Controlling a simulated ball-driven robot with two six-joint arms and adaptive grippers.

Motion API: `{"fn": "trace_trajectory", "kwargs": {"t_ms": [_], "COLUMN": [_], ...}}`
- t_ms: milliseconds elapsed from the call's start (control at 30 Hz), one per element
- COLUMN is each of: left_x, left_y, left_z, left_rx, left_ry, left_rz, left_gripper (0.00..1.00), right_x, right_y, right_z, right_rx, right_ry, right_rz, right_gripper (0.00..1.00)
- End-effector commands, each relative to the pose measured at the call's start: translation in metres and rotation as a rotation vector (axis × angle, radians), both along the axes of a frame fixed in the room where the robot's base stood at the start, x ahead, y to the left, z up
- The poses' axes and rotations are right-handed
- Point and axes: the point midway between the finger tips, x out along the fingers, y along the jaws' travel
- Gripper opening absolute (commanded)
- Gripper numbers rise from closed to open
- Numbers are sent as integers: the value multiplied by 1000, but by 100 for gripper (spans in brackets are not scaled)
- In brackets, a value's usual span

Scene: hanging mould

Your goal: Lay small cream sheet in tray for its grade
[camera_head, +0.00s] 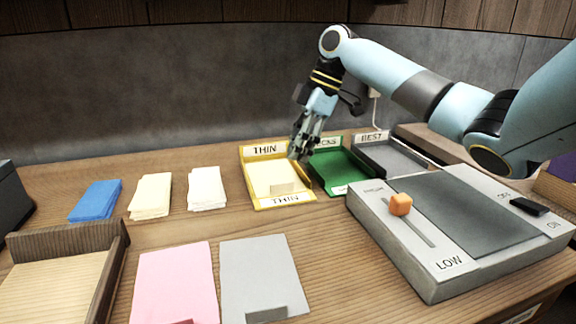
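A cream sheet (265,177) with a small upright tab lies flat in the yellow tray (246,188), which is labelled THIN at its back and front. My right gripper (300,150) points down above the yellow tray's right back corner, in front of the green tray's left end. No sheet shows hanging from its fingers, and they look apart from the cream sheet. The gap between its fingertips is too small to make out. The green tray (342,170) has a partly hidden label. The grey tray (392,157) is labelled BEST. My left gripper is not in view.
A grey device (440,262) with an orange slider knob (400,204) and the word LOW stands at right. Blue (95,200), cream (151,195) and white (206,188) stacks lie at left. Pink (175,283) and grey (262,275) sheets lie in front. A wooden tray (112,262) stands front left.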

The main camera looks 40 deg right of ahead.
Motion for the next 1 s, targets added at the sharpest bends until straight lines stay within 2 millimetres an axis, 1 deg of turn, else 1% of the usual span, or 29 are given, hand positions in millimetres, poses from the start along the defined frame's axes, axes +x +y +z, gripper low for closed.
{"fn": "trace_trajectory", "kwargs": {"t_ms": [33, 100, 233, 400, 867, 933, 1000], "left_x": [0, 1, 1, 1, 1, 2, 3], "left_y": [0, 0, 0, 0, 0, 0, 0], "left_z": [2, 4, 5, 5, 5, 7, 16], "left_rx": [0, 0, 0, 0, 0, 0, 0], "left_ry": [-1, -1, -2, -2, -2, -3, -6], "left_rz": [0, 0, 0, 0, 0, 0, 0], "left_gripper": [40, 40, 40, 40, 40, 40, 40], "right_x": [-2, -4, -7, -8, -8, -8, -8], "right_y": [-5, -8, -12, -13, -13, -13, -13], "right_z": [11, 21, 33, 37, 37, 40, 49], "right_rx": [-4, -2, 0, 1, 1, 0, 1], "right_ry": [-2, -2, -1, 0, 0, -1, -5], "right_rz": [-2, -1, 0, 0, -1, 0, -1], "right_gripper": [29, 29, 29, 29, 29, 29, 29]}}
